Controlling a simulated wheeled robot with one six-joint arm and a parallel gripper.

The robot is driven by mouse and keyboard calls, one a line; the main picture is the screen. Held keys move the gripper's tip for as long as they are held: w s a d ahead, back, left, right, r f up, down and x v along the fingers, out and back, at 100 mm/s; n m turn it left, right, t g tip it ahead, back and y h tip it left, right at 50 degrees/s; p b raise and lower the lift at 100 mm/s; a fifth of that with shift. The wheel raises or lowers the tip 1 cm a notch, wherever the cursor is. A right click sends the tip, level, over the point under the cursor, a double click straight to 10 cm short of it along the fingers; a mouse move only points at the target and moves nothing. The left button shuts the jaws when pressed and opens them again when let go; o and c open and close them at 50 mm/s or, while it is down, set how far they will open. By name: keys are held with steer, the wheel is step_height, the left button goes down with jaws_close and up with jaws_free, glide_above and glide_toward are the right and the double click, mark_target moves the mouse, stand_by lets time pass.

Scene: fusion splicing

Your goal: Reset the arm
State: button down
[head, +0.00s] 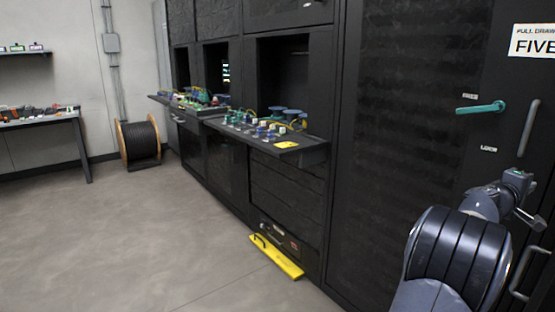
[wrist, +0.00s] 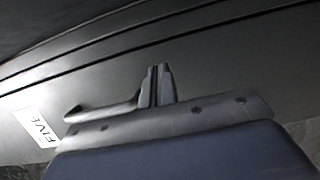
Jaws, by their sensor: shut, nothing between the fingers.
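My gripper (wrist: 158,72) shows in the wrist view with its two dark fingers together and nothing between them. Its fingers point toward a dark panel surface. A grey bar-shaped handle (wrist: 102,109) shows just left of the fingers; whether they touch cannot be told. In the head view my arm (head: 455,255) is folded at the lower right, in front of the dark cabinet door, below the teal lever handle (head: 481,107). The fingers are not clear in the head view.
A black cabinet row has pull-out shelves (head: 290,150) bearing spools and small parts. A yellow bar (head: 276,257) lies on the floor by its base. A cable reel (head: 139,143) and a workbench (head: 40,122) stand at the back left. The floor (head: 130,240) at left is clear.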

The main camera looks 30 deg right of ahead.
mark_target(542, 180)
steer(key=shift+s+d+p, duration=0.2)
steer(key=shift+d+p, duration=0.35)
steer(key=shift+d, duration=0.95)
steer(key=shift+s+d+p, duration=0.2)
steer(key=shift+d+p, duration=0.35)
steer(key=shift+d, duration=0.9)
